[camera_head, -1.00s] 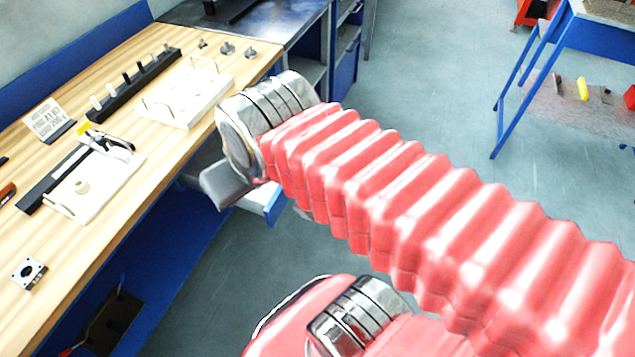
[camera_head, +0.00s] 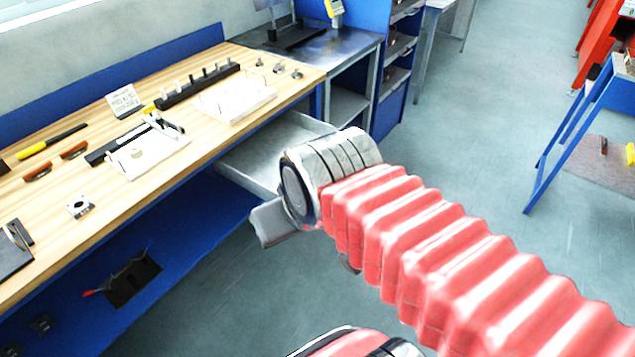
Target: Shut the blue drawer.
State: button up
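The drawer (camera_head: 246,163) stands pulled out from under the wooden workbench, and its grey metal tray shows. Its blue front is hidden behind my arm's metal wrist. My gripper (camera_head: 274,224) shows only as a grey piece below the wrist, at the drawer's outer end. Its fingertips are not clear, so I cannot tell whether it is open or shut, or whether it touches the drawer.
The wooden workbench (camera_head: 60,225) holds a white fixture, a black rack and small tools. A blue lower shelf (camera_head: 190,240) lies beneath it. A blue-legged table (camera_head: 570,130) stands at the right. The grey floor between is clear.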

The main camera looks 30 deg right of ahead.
aim_at(253, 164)
jog(key=z, duration=0.75)
jog(key=i, duration=1)
jog(key=u, duration=1.2)
jog(key=k, duration=0.45)
